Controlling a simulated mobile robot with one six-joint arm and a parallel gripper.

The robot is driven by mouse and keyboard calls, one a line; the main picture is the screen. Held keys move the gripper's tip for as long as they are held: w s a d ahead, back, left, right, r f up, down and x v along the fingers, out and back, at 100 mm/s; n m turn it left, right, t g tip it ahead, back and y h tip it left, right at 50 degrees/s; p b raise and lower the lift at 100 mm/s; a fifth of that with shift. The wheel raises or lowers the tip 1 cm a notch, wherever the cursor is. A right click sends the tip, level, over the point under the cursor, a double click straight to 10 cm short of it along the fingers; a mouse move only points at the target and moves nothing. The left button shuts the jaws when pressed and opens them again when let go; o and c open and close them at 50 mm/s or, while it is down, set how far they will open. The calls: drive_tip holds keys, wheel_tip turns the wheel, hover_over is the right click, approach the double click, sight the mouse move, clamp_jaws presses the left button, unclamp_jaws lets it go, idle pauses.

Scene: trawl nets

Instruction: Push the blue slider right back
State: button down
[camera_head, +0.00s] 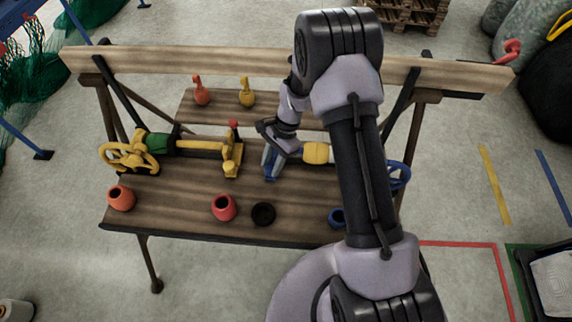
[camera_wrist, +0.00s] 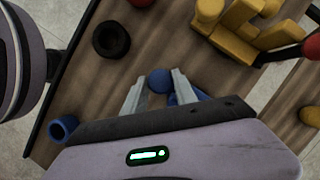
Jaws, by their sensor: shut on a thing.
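The blue slider (camera_head: 271,168) sits at the left end of the right-hand device on the bench, beside that device's yellow body (camera_head: 317,152). In the wrist view, its round blue knob (camera_wrist: 159,79) lies between the two metal fingertips of my gripper (camera_wrist: 162,82). My gripper is shut on this knob. In the head view, my gripper (camera_head: 270,145) comes down over the slider, and the fingers and knob are hard to make out there. The device's blue handwheel (camera_head: 399,174) is partly hidden behind my arm.
A second device with a yellow slider (camera_head: 232,158), green body (camera_head: 158,145) and yellow handwheel (camera_head: 125,156) stands at left. Orange (camera_head: 121,198), red (camera_head: 224,207), black (camera_head: 263,214) and blue (camera_head: 337,217) cups line the bench's front. Red (camera_head: 201,92) and yellow (camera_head: 247,93) pieces stand behind.

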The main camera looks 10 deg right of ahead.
drive_tip(key=shift+w+a+r, duration=0.1)
drive_tip(key=c, duration=1.4)
unclamp_jaws()
drive_tip(key=o, duration=0.4)
drive_tip(key=shift+a, duration=0.2)
drive_tip(key=shift+d, duration=0.1)
drive_tip(key=p+v, duration=0.4)
drive_tip(key=v, duration=1.3)
drive_tip(key=shift+d+r, duration=0.1)
drive_tip(key=shift+r, duration=0.05)
